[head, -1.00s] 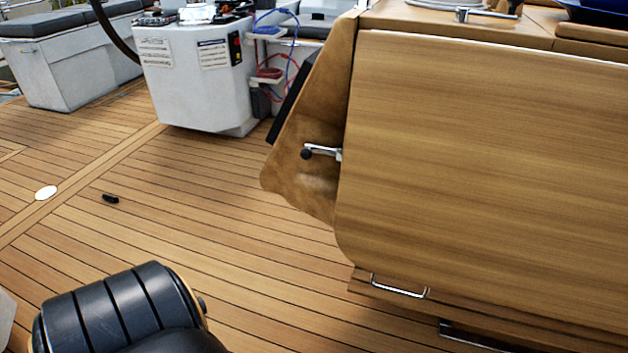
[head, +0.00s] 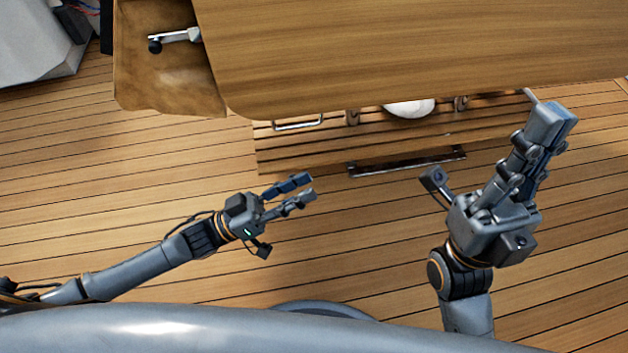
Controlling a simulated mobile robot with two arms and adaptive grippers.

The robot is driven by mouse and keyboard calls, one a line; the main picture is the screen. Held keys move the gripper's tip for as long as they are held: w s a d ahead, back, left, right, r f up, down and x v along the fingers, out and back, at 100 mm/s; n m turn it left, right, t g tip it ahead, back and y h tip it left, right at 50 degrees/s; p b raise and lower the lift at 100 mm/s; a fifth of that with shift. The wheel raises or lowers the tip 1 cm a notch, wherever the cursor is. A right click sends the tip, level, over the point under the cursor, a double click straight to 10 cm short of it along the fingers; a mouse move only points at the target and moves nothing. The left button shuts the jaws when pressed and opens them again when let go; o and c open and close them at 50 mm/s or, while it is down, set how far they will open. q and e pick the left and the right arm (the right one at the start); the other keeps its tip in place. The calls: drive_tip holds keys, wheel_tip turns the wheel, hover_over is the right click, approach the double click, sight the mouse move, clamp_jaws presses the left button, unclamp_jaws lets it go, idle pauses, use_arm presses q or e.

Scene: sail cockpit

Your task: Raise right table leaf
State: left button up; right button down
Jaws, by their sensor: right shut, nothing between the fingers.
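The wooden table leaf (head: 420,50) fills the upper right of the head view as a broad panel with a rounded lower left corner. Its lower edge runs across the picture, and the right end leaves the frame. My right gripper (head: 552,115) is shut and empty, pointing up at this lower edge near its right part. Its fingertips are close to the edge; I cannot tell whether they touch. My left gripper (head: 308,187) hangs over the deck below the leaf, clear of it, with its fingers slightly apart and empty.
A metal lever with a black knob (head: 172,40) sits on the brown end panel (head: 165,85) left of the leaf. Below the leaf are a chrome handle (head: 298,124), a white rounded object (head: 408,108) and a metal rail (head: 405,163). Deck planks (head: 100,190) are clear at left.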

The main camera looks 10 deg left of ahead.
use_arm(q)
drive_tip(key=x, duration=0.3)
drive_tip(key=shift+w+d+r, duration=0.1)
drive_tip(key=shift+d, duration=0.15)
clamp_jaws()
drive_tip(key=c, duration=0.7)
unclamp_jaws()
drive_tip(key=o, duration=0.7)
drive_tip(key=shift+a, duration=0.15)
